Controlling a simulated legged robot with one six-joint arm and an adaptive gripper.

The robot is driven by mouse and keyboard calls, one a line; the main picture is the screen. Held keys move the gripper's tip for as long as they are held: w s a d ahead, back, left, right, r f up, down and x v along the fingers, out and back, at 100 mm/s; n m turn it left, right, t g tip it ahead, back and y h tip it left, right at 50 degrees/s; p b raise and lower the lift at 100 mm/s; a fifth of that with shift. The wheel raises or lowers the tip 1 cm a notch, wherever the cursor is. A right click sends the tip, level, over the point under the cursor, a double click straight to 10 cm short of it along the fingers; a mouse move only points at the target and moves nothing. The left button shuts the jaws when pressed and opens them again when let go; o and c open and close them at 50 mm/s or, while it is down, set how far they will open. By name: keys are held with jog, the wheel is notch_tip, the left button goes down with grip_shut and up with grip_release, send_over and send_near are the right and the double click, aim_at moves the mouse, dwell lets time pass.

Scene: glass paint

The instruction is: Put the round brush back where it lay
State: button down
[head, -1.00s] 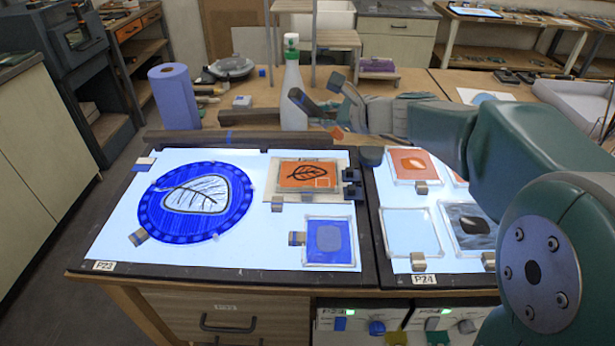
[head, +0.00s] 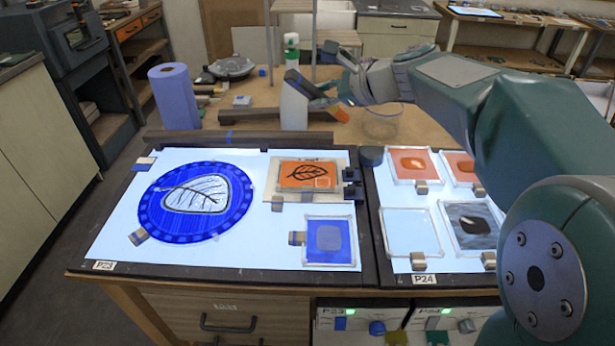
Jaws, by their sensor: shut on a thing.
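My gripper (head: 308,96) is above the back of the worktable, in front of the white spray bottle (head: 292,112). Its dark fingers point left. It is shut on what looks like the round brush (head: 338,114), of which a short orange-brown part shows just below the fingers. The rest of the brush is hidden or too small to make out. The held piece is raised above the wooden tabletop (head: 250,115), behind the lit panels.
A blue paper roll (head: 174,97) stands at the back left. A clear bowl (head: 382,124) sits right of my gripper. The left lit panel (head: 115,235) holds a blue round glass (head: 150,210), an orange leaf tile (head: 297,172) and a blue tile (head: 330,257). A dark bar (head: 245,140) runs behind it.

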jog(key=shift+n+g+h, duration=0.7)
jog(key=shift+g+h, duration=0.3)
jog(key=shift+h, duration=0.1)
jog(key=n+g+h, duration=0.1)
jog(key=g+h, duration=0.1)
jog(key=h, duration=0.1)
jog(key=shift+w, duration=0.1)
jog(key=n+g+h, duration=0.2)
jog(key=h, duration=0.1)
jog(key=shift+a+h, duration=0.1)
jog(key=shift+h, duration=0.3)
jog(key=shift+n+g+h, duration=0.3)
jog(key=shift+g+h, duration=0.1)
jog(key=shift+h, duration=0.3)
